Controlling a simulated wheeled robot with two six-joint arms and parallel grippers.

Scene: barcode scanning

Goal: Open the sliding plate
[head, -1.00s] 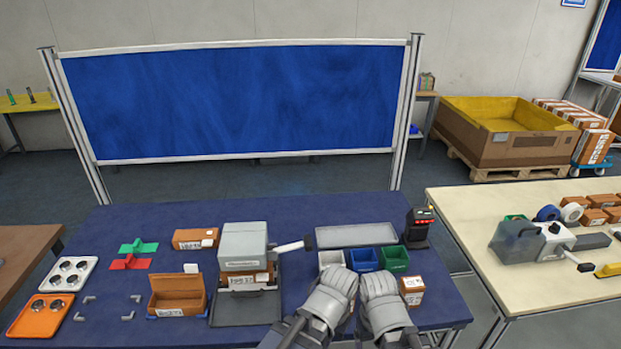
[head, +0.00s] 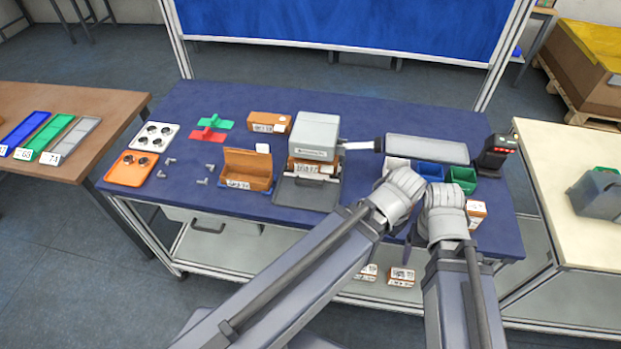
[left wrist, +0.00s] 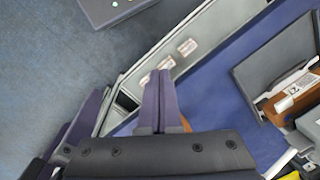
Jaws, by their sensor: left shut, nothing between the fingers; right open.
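A grey box-shaped device (head: 314,140) stands on the blue table with a labelled orange box under its hood. A dark grey flat plate (head: 303,194) with a handle-like bar lies at its front. I cannot tell for sure that this is the sliding plate. A dark plate also shows at the right of the left wrist view (left wrist: 282,56). My left gripper (head: 403,184) is right of that plate, near the bins; its fingers (left wrist: 154,105) are together and empty in the left wrist view. My right gripper (head: 444,200) is beside it, open, its fingertips hidden by the wrist.
A white-handled lever and a long grey panel (head: 427,149) lie right of the device. Blue (head: 430,171) and green (head: 462,180) bins and a black scanner (head: 496,152) stand at the right. An open orange box (head: 248,169) is left of the plate.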

